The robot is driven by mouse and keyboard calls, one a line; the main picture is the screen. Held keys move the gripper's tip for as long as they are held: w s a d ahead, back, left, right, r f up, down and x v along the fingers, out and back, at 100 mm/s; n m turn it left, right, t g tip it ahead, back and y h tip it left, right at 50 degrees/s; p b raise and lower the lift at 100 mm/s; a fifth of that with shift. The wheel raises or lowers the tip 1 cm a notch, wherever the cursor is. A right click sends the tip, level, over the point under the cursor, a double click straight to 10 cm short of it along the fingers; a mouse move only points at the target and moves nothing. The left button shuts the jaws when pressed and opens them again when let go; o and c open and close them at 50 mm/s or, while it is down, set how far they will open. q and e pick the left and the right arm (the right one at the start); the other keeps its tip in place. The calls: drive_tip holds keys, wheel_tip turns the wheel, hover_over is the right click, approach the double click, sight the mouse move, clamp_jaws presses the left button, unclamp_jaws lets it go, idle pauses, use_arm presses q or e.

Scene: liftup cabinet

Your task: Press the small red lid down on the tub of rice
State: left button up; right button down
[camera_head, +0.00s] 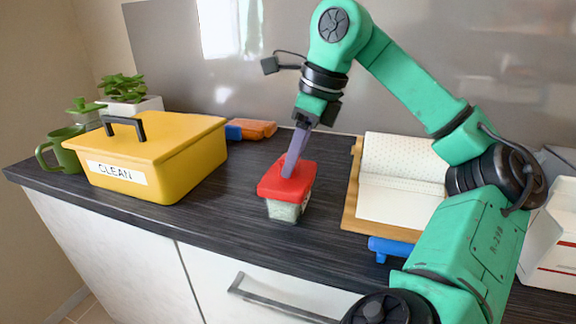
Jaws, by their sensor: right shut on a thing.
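The tub of rice (284,211) stands upright on the dark counter near its front edge, with pale grains showing through its clear wall. The small red lid (275,186) lies over the top of the tub. My right gripper (289,172) comes down from above with its fingertips at the lid, shut on it. Whether the lid sits fully flush on the rim cannot be told. My left gripper is not in view.
A yellow box (190,165) labelled CLEAN stands to the left, beside a green mug (62,150). An orange and blue item (255,129) lies behind. A wooden board with paper (395,190) and a blue object (390,247) are right of the tub.

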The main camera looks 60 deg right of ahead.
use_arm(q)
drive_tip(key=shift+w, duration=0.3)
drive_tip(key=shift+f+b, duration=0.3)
use_arm(e)
drive_tip(key=shift+f, duration=0.3)
drive_tip(key=shift+c, duration=1.8)
unclamp_jaws()
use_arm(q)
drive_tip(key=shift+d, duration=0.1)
use_arm(e)
drive_tip(key=shift+c, duration=1.3)
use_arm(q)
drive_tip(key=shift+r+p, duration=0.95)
use_arm(e)
drive_tip(key=shift+r, duration=1.05)
wheel_tip(320, 180, up, 5)
drive_tip(key=p, duration=0.4)
drive_tip(key=shift+p, duration=0.4)
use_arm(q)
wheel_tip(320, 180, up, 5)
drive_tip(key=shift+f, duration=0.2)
